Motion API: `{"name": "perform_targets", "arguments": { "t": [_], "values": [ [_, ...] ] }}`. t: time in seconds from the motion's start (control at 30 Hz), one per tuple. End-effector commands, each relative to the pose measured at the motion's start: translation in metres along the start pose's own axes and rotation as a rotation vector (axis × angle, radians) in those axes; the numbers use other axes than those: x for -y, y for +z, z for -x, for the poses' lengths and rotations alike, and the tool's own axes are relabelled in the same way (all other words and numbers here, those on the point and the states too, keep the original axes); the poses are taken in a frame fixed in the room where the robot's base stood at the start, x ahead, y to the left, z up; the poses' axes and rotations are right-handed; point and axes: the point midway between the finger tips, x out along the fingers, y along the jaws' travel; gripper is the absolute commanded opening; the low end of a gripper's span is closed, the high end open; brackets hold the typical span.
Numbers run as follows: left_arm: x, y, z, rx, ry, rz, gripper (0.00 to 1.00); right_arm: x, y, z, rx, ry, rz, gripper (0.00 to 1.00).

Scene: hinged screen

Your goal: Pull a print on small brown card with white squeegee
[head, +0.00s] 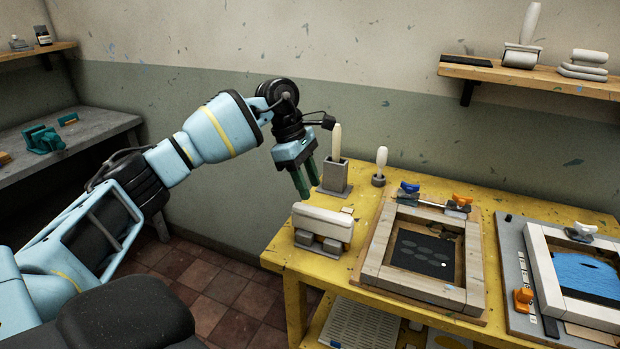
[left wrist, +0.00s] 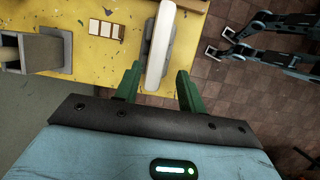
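The white squeegee (head: 323,221) lies across two grey rests at the left end of the yellow table. It also shows in the left wrist view (left wrist: 160,42), lengthwise just ahead of the fingers. My left gripper (head: 302,184) is above and behind the squeegee in the head view. Its green fingers (left wrist: 157,86) are apart and empty, roughly in line with the squeegee's near end. A wooden-framed screen (head: 380,262) with a dark ovals stencil lies right of the squeegee. I cannot clearly make out the small brown card.
A grey pot (head: 336,178) with a white handle stands behind the squeegee, and a small white-handled tool (head: 380,166) is beside it. A second screen with blue ink (head: 590,275) lies at the right. The yellow table's (head: 285,255) left edge is close to the squeegee.

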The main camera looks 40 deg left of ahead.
Motion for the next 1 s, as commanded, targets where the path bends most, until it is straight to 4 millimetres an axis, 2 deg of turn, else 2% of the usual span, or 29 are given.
{"name": "perform_targets", "arguments": {
  "t": [0.1, 0.27, 0.73, 0.8, 1.0],
  "values": [
    [0.000, 0.000, -0.009, -0.001, -0.004, 0.000, 0.40, 0.001, 0.016, 0.001, 0.030, -0.002, -0.003, 0.36],
    [0.000, -0.001, -0.025, 0.000, -0.005, 0.000, 0.40, 0.002, 0.020, -0.003, 0.037, -0.003, -0.004, 0.36],
    [0.001, -0.001, -0.085, 0.001, -0.005, 0.000, 0.40, 0.004, 0.035, -0.017, 0.051, -0.006, -0.018, 0.36],
    [0.000, 0.001, -0.079, 0.002, -0.001, 0.000, 0.31, 0.004, 0.030, -0.017, 0.044, -0.006, -0.017, 0.36],
    [0.000, 0.001, -0.077, 0.002, 0.001, -0.001, 0.05, 0.004, 0.029, -0.016, 0.044, -0.006, -0.017, 0.36]
  ]
}}
